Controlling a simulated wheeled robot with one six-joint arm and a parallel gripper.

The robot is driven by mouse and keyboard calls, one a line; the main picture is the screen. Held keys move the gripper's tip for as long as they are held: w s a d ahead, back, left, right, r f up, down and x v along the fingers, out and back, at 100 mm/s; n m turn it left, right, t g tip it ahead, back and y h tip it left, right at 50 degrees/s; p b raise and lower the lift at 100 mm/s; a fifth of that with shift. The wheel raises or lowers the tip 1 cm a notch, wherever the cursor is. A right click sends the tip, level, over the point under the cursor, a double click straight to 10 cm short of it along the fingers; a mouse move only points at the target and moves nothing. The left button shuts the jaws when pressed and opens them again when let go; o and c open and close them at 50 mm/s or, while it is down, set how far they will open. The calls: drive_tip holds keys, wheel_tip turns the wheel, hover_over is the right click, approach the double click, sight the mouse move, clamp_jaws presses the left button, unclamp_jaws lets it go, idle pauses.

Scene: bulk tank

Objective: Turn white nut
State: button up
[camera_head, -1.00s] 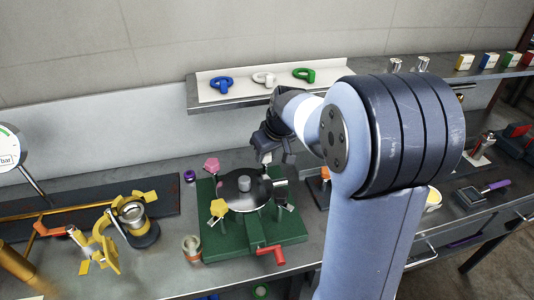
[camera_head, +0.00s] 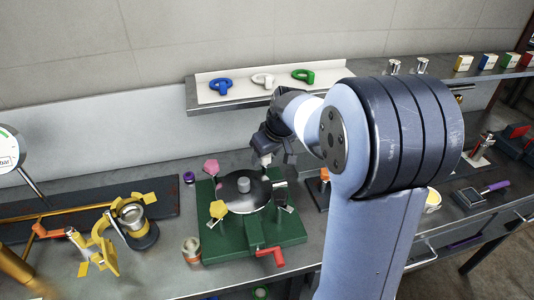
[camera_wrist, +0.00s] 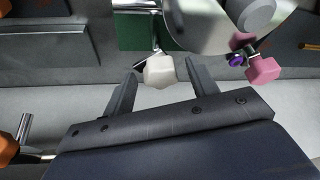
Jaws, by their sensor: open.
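The white nut (camera_wrist: 160,71) sits on a metal stem at the edge of a round steel lid on a green base (camera_wrist: 134,30). In the wrist view it lies between the two fingertips of my gripper (camera_wrist: 166,78), which is open with a finger on each side. I cannot tell whether either finger touches it. In the head view my gripper (camera_head: 268,150) is at the back edge of the round lid (camera_head: 240,197), and the nut is largely hidden there. A pink nut (camera_head: 211,166) and a yellow nut (camera_head: 217,208) stand at the lid's left side.
A red handle (camera_head: 270,252) sticks out at the green base's front. A yellow clamp fitting (camera_head: 130,213) stands to the left. A shelf (camera_head: 225,103) with blue, white and green rings runs behind. A small purple ring (camera_head: 189,177) lies near the pink nut.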

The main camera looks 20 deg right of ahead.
drive_tip(key=v, duration=1)
drive_tip(key=shift+r, duration=0.4)
drive_tip(key=shift+s+f, duration=0.1)
drive_tip(key=x, duration=1)
drive_tip(key=shift+f, duration=0.35)
